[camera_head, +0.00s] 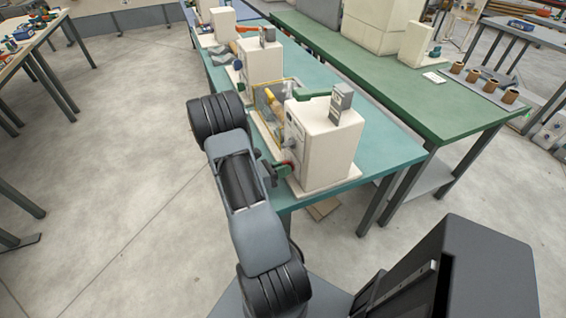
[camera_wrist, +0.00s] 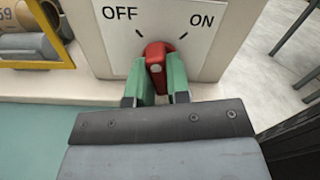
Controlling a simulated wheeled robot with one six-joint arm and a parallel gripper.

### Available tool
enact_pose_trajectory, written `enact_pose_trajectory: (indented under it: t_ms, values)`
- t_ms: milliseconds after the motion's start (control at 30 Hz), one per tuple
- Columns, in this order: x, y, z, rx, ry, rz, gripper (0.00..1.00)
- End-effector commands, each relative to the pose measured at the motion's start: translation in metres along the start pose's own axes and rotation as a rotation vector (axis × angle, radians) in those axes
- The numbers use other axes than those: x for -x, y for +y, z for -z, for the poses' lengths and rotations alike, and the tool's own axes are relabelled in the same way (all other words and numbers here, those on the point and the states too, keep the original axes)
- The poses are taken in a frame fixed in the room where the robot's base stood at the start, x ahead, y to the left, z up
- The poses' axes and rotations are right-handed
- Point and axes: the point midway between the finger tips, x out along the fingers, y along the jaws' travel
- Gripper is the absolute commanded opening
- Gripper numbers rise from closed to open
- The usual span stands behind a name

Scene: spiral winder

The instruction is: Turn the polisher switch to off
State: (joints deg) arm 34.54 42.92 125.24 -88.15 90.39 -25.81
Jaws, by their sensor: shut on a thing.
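The red switch knob (camera_wrist: 156,54) sits on the white front panel (camera_wrist: 205,60) in the wrist view. OFF is printed to its upper left and ON to its upper right, each with a short black mark. The knob's grip looks roughly upright, between the two marks; its exact angle is hard to tell. My gripper (camera_wrist: 158,80) is shut on the knob, with a green finger pad on each side. In the head view, the white polisher housing (camera_head: 328,145) stands at the near end of the teal bench, and my gripper (camera_head: 277,171) is at its left face.
A yellow-framed guard (camera_wrist: 40,35) is at the upper left of the wrist view. More white machines (camera_head: 260,62) stand along the teal bench (camera_head: 385,145). A green bench (camera_head: 450,110) runs along the right. Open floor (camera_head: 120,130) lies to the left.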

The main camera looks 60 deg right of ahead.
Motion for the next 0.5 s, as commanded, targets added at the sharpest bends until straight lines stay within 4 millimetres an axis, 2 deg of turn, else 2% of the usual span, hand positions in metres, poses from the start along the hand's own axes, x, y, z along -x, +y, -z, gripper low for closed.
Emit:
enact_pose_trajectory:
  t_ms: [200,500]
  values:
    - [0.0,-0.0011,-0.003,0.186,0.001,0.0,0.0]
    - [0.0,-0.0004,-0.0014,0.369,0.001,0.0,0.0]
